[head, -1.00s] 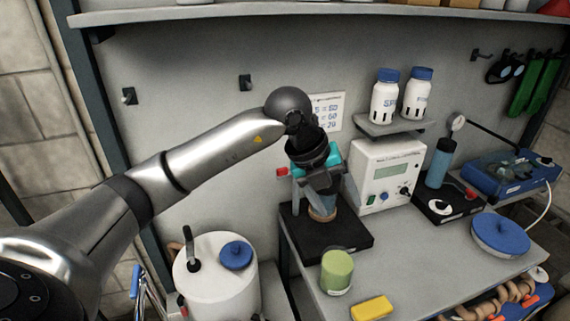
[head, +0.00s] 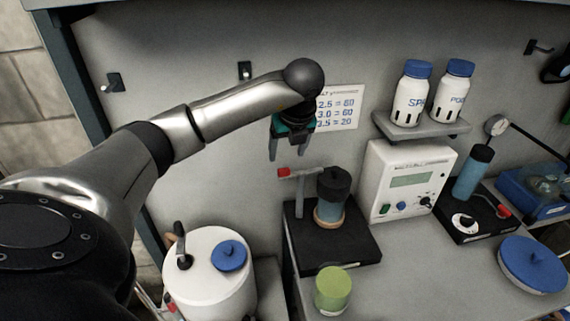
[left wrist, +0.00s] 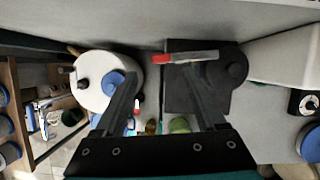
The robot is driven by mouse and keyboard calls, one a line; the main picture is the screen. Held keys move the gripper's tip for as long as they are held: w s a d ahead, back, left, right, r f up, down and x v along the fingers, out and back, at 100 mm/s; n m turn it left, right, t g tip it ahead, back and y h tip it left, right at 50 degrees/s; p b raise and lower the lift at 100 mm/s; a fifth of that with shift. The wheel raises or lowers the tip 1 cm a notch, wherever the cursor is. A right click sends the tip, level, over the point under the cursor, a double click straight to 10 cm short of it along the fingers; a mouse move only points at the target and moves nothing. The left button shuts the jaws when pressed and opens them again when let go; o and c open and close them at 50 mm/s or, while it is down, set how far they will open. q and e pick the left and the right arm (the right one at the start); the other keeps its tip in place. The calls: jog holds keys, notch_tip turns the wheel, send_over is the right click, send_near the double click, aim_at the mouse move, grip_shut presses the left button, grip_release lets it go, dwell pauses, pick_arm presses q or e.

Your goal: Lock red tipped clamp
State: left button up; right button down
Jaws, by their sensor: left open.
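The red tipped clamp (head: 298,173) is a grey bar with a red end, on an upright post at the left of a black base (head: 342,250). A dark-capped blue cylinder (head: 331,196) stands on the base, right of the post. My left gripper (head: 287,157) is open and empty, above and slightly left of the red tip, fingers pointing down. In the left wrist view the clamp (left wrist: 196,57) lies beyond the open fingers (left wrist: 165,82), its red tip between them in the picture; I see no contact. My right gripper is not in view.
A white tank (head: 208,285) with a blue cap stands left of the bench. A green-lidded jar (head: 333,291) is in front of the base. A white meter box (head: 408,178) stands right, below a shelf with two white bottles (head: 411,95).

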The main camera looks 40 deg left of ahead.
aim_at(284, 169)
pick_arm(q)
jog(key=x, duration=0.6)
jog(key=shift+w+f+p, duration=0.1)
jog(key=shift+f+p, duration=0.1)
jog(key=shift+p, duration=0.1)
jog(key=shift+w+a+f, duration=0.1)
jog(key=shift+a+f, duration=0.05)
jog(key=shift+f, duration=0.45)
jog(key=shift+c, duration=0.2)
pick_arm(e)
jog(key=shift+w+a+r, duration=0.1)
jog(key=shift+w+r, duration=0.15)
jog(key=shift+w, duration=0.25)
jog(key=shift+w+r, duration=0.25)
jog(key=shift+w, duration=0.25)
pick_arm(q)
grip_shut()
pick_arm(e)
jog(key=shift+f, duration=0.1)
